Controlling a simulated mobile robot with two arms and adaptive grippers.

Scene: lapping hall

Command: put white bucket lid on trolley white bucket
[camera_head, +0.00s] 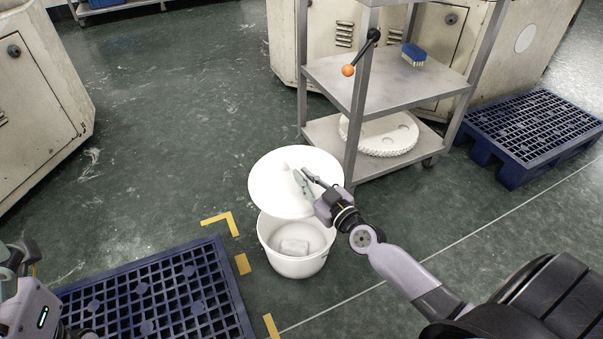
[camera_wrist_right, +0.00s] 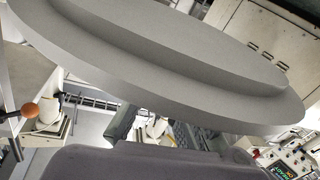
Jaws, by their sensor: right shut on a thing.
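A grey metal trolley (camera_head: 400,92) stands behind the bucket, with a blue brush (camera_head: 413,54) on its shelf and a white toothed disc (camera_head: 380,134) on its lower shelf. A blue pallet (camera_head: 160,296) lies at front left, another blue pallet (camera_head: 530,128) at right.

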